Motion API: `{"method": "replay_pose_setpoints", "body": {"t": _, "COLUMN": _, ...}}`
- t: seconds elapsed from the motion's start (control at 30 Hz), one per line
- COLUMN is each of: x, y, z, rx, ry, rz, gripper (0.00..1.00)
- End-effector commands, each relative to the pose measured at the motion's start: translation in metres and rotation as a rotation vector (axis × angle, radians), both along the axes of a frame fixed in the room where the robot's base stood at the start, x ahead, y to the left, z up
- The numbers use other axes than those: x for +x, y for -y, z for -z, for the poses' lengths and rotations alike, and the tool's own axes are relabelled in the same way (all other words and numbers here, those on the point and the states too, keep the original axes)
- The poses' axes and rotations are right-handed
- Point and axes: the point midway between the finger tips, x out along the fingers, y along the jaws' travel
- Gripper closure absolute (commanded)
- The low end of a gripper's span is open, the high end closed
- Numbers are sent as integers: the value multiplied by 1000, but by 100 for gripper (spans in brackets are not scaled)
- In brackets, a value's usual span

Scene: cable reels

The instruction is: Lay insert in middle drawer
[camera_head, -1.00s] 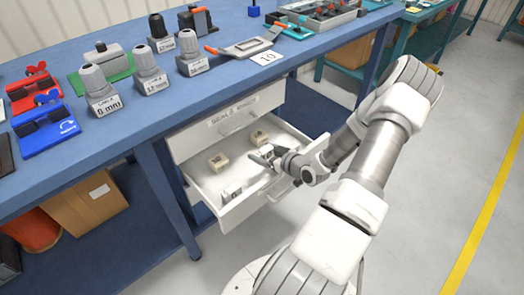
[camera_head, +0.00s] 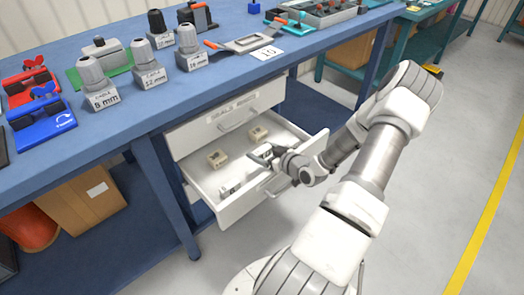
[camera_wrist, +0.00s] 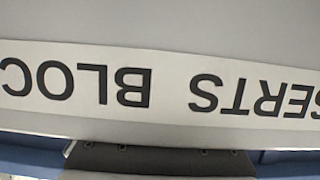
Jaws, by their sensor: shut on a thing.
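The open drawer (camera_head: 243,208) stands out from under the blue bench, below a shut drawer (camera_head: 228,120) with a label and handle. I cannot tell whether this insert touches the drawer floor. The wrist view shows upside-down label letters (camera_wrist: 120,86), but no fingertips.
The bench top (camera_head: 135,120) carries several grey labelled blocks, red and blue fixtures and a tray. A bench leg (camera_head: 168,195) stands left of the drawer. A cardboard box (camera_head: 88,200) sits on the lower shelf. The floor to the right is clear.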

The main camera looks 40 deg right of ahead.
Motion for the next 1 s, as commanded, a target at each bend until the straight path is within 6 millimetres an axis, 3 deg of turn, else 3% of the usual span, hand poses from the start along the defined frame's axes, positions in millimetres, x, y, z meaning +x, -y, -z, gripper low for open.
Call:
{"method": "replay_pose_setpoints", "body": {"t": 0.03, "x": -12, "y": -2, "z": 24, "rx": 3, "ry": -51, "rz": -3, "gripper": 69}}
{"method": "replay_pose_setpoints", "body": {"t": 0.4, "x": -12, "y": -3, "z": 28, "rx": 4, "ry": -53, "rz": -3, "gripper": 69}}
{"method": "replay_pose_setpoints", "body": {"t": 0.43, "x": -12, "y": -3, "z": 27, "rx": 4, "ry": -53, "rz": -3, "gripper": 10}}
{"method": "replay_pose_setpoints", "body": {"t": 0.5, "x": -12, "y": -3, "z": 27, "rx": 4, "ry": -53, "rz": -3, "gripper": 0}}
{"method": "replay_pose_setpoints", "body": {"t": 0.8, "x": -16, "y": -3, "z": 25, "rx": 5, "ry": -54, "rz": -3, "gripper": 0}}
{"method": "replay_pose_setpoints", "body": {"t": 1.0, "x": -43, "y": -1, "z": 9, "rx": 4, "ry": -46, "rz": -1, "gripper": 0}}
